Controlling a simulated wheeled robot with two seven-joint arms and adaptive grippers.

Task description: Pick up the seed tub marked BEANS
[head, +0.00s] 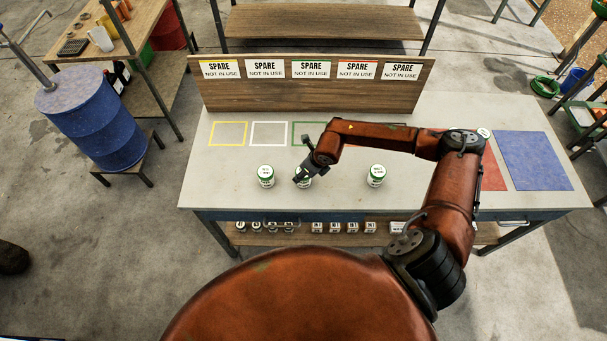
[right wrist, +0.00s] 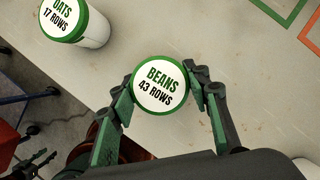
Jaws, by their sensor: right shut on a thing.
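The seed tub marked BEANS (right wrist: 160,84) has a white lid with a green rim and reads "BEANS 43 ROWS" in the right wrist view. My right gripper (right wrist: 162,92) is shut on it, with one finger on each side. My left gripper is not clearly in view.
The OATS tub (right wrist: 64,20) stands beside the BEANS tub, at left in the head view (head: 266,176). Another tub (head: 376,175) stands to the right. Coloured outlines and a blue mat (head: 535,160) lie on the table (head: 225,185). A board (head: 310,92) with SPARE signs stands at the back.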

